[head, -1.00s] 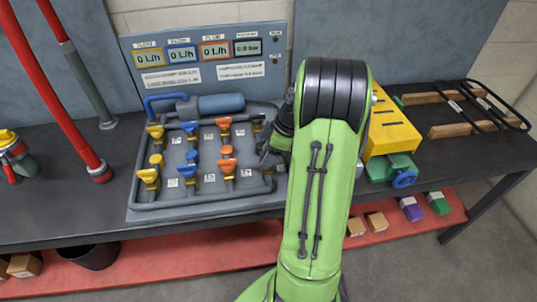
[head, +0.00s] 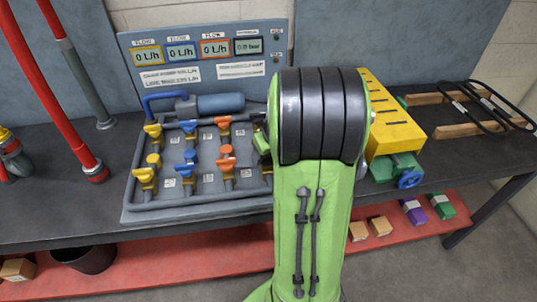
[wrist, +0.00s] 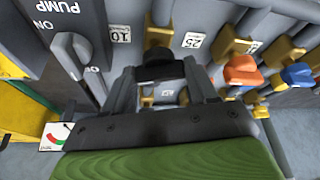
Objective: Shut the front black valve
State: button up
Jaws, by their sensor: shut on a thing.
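My gripper (wrist: 160,74) is shut on the black handle of a valve (wrist: 158,66), which shows between its two grey fingers in the wrist view. This handle lies level with the orange valve handle (wrist: 243,70) beside it, in what looks like the front row. Its brass body shows just above it. The handle's exact angle to its pipe is hard to tell. In the head view my green arm hides the gripper and the black valves. The grey valve panel (head: 190,214) there shows yellow (head: 146,176), blue (head: 186,168) and orange (head: 227,160) valves.
A pump switch lever (wrist: 78,58) stands close to one finger in the wrist view. A blue valve handle (wrist: 298,75) lies beyond the orange one. A yellow box (head: 392,125) stands right of my arm in the head view. Red pipes (head: 75,110) rise at the left.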

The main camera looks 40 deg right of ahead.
jog(key=shift+a+m+g+h, duration=0.1)
jog(key=shift+m+g+h, duration=0.4)
jog(key=shift+m, duration=1.4)
jog(key=o, duration=1.1)
jog(key=shift+c, duration=0.2)
jog(key=p+v, duration=0.5)
jog(key=v, duration=1)
jog(key=shift+s+a+r, duration=0.2)
jog(key=shift+a+r, duration=0.05)
jog(key=shift+a, duration=0.1)
